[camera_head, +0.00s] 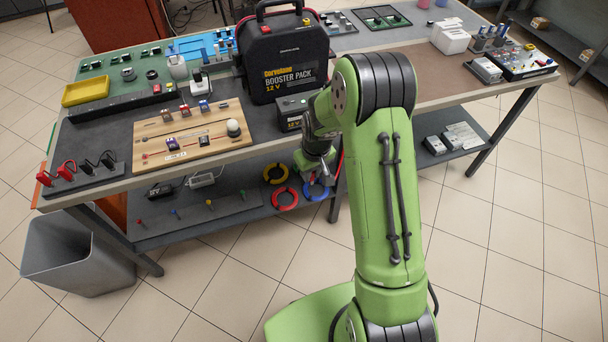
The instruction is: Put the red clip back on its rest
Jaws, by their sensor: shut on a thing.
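My gripper (321,176) hangs in front of the table's front edge, just below and right of the small 12 V battery. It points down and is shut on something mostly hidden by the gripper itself. A thin red strip, apparently the red clip's cable (340,160), shows right beside it. Which part is the clip's rest I cannot tell. Two other red clips (55,174) and black clips sit on a dark rack (85,187) at the left.
The small 12 V battery (292,112) stands close to my wrist. A wooden board (190,148) with small parts lies left of it. The lower shelf (235,212) holds red, yellow and blue rings near my gripper. A grey bin (75,255) stands at the left. The brown mat (440,75) has bare room.

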